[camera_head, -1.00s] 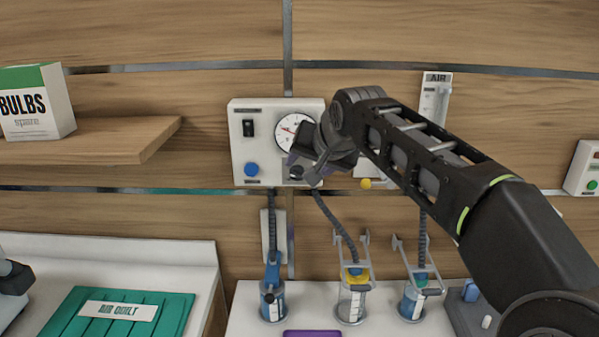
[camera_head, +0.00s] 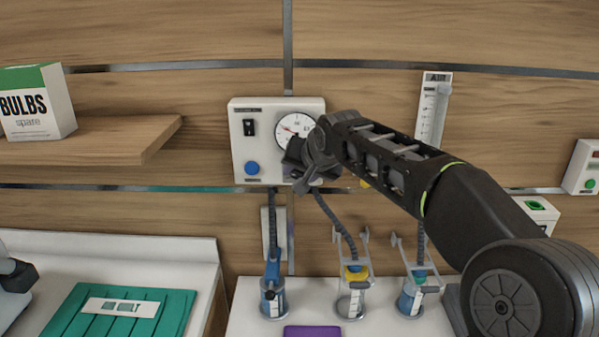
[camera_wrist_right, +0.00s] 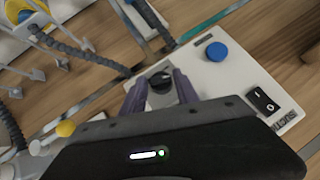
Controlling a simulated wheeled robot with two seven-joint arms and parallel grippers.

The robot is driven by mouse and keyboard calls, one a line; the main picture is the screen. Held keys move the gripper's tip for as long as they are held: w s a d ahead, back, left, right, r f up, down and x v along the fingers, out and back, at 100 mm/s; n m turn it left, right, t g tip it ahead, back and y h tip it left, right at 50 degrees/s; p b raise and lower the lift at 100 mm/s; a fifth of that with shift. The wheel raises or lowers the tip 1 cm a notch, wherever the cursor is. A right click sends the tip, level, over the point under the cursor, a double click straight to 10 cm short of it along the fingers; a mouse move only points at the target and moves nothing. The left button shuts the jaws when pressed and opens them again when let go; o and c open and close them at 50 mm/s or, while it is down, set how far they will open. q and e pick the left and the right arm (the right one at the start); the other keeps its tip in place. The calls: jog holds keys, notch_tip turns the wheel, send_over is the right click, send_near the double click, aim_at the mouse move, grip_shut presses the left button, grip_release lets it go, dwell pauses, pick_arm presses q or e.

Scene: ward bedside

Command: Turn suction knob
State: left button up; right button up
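The suction panel (camera_head: 243,143) is a white box on the wall with a round gauge (camera_head: 295,126), a black switch (camera_head: 249,127) and a blue button (camera_head: 251,168). The black suction knob (camera_wrist_right: 160,82) shows in the right wrist view near the panel's edge. My right gripper (camera_wrist_right: 160,84) has its two purple fingers on either side of the knob, spread wider than it; whether either finger touches it I cannot tell. In the head view my right gripper (camera_head: 298,166) covers the knob and the gauge's lower edge. My left gripper is not in view.
Hoses (camera_head: 330,213) run down from the panel area to several canisters (camera_head: 272,300) on a white counter. An air flowmeter (camera_head: 433,105) hangs right of the panel. A shelf (camera_head: 90,139) with a bulbs box (camera_head: 37,102) is at left, above a green quilt pack (camera_head: 130,313).

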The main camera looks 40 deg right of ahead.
grip_shut()
jog(key=shift+f+b, duration=0.25)
jog(key=shift+b, duration=0.45)
jog(key=shift+d+r+m+t+y+b, duration=0.1)
jog(key=shift+r+m+t+y+b, duration=0.05)
jog(key=shift+m+t+y+b, duration=0.2)
jog(key=shift+r, duration=0.1)
jog(key=shift+o, duration=2.1)
grip_release()
jog(key=shift+s, duration=0.15)
jog(key=b+v, duration=0.1)
jog(key=v, duration=0.6)
jog(key=shift+s+r+b, duration=0.25)
jog(key=shift+b, duration=0.15)
